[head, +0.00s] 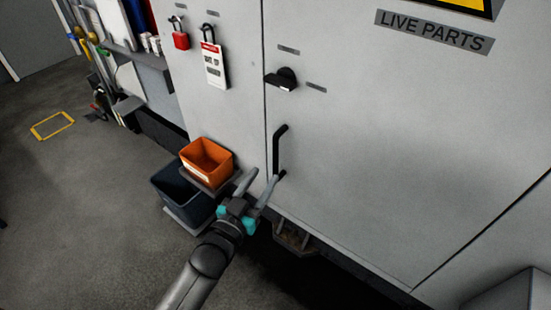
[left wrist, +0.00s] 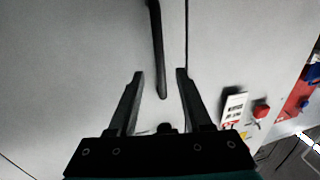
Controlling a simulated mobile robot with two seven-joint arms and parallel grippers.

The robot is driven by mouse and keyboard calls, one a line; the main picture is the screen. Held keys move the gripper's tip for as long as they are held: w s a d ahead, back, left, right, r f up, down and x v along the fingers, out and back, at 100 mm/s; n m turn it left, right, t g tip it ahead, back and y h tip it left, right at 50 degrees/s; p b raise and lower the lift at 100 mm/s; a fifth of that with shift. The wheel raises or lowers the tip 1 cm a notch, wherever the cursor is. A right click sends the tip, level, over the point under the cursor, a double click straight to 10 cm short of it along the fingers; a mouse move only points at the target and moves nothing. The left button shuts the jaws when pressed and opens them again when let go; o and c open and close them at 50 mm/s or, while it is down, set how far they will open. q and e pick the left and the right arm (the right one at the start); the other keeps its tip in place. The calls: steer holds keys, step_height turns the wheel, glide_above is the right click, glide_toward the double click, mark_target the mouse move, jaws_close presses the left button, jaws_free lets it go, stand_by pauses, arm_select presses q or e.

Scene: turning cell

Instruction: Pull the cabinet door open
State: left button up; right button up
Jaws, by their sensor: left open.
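The cabinet door (head: 385,140) is a large light-grey panel and looks shut, with a thin dark seam along its left edge. A black vertical bar handle (head: 278,150) stands near that seam. My left gripper (head: 265,174) is open at the handle's lower end. In the left wrist view the handle (left wrist: 157,45) runs down between the two open fingers (left wrist: 160,73), with its end between them. I cannot tell whether either finger touches it. My right gripper is not in view.
A black latch knob (head: 283,79) sits above the handle. A red padlock (head: 181,40) and a white tag (head: 214,64) hang on the panel to the left. An orange bin (head: 207,160) and a dark blue bin (head: 182,195) stand left of my gripper. Floor at left is open.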

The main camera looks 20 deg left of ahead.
mark_target(274, 162)
arm_select(q)
steer(key=w, duration=0.5)
steer(key=w+d, duration=0.1)
steer(key=w, duration=0.1)
steer(key=shift+w+d, duration=0.1)
steer(key=shift+w, duration=0.15)
jaws_close()
stand_by(1.2)
